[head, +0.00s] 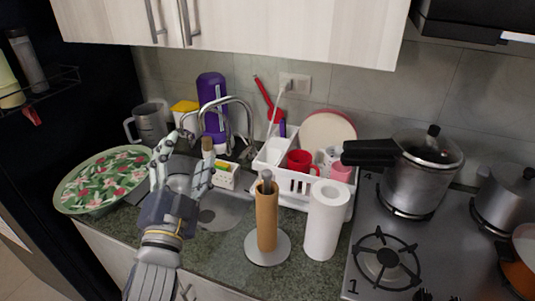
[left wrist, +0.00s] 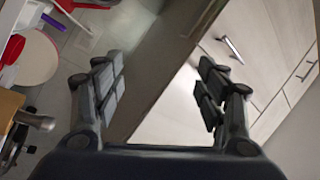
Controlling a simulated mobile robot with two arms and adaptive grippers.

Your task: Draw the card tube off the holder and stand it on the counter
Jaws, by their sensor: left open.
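The brown card tube (head: 266,218) stands upright around the post of the holder, whose grey metal tip shows above the tube. The holder's round grey base (head: 267,254) rests on the counter (head: 222,262). In the left wrist view the card tube (left wrist: 9,107) lies at the left edge, with the post tip (left wrist: 36,121) sticking out of it. My left gripper (head: 182,152) is open and empty, left of the tube and in front of the sink. Its spread fingers (left wrist: 162,88) also show in the left wrist view with nothing between them. My right gripper is not in view.
A white paper roll (head: 326,222) stands close to the right of the tube. Behind are a white dish rack (head: 300,187) and a red mug (head: 299,160). The stove (head: 410,255) with pots is at the right. Some counter in front of the sink is bare.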

